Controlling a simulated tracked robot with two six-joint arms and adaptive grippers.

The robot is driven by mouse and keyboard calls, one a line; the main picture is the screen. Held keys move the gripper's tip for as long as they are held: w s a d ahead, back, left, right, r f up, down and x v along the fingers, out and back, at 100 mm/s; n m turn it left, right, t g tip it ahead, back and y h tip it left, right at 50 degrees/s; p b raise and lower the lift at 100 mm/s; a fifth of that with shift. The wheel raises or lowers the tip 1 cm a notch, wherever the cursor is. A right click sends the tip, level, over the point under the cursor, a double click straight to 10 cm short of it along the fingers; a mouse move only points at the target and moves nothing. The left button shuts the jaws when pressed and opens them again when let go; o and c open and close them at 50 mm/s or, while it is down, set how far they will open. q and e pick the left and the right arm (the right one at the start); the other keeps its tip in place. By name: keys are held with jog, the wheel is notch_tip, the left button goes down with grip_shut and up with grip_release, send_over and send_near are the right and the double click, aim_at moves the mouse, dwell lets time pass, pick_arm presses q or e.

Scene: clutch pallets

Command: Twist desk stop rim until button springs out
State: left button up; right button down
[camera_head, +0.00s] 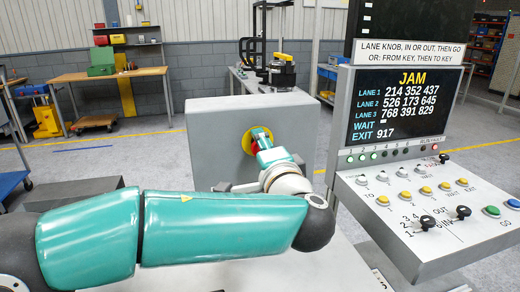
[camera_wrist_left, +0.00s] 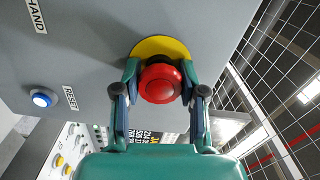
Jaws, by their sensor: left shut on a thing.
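The desk stop is a red mushroom button (camera_wrist_left: 160,84) on a round yellow plate (camera_wrist_left: 160,47), fixed to the face of a grey box (camera_head: 208,142). In the head view its yellow plate (camera_head: 247,143) and a little red show behind my left gripper (camera_head: 261,138). In the left wrist view my left gripper (camera_wrist_left: 160,72) has one finger on each side of the red rim and is shut on it. How far the button stands out from the plate is hard to tell. My right gripper is in neither view.
A blue button (camera_wrist_left: 42,98) marked RESET sits on the same grey face. To the right stands a sloped control panel (camera_head: 430,222) with knobs and coloured buttons, under a screen (camera_head: 404,106) reading JAM. Wire mesh (camera_wrist_left: 275,75) stands right of the box.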

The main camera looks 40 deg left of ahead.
pick_arm(q)
jog(key=shift+w+d+f, duration=0.1)
jog(key=shift+f, duration=0.1)
jog(key=o, duration=1.2)
jog(key=shift+r, duration=0.1)
jog(key=v, duration=1.2)
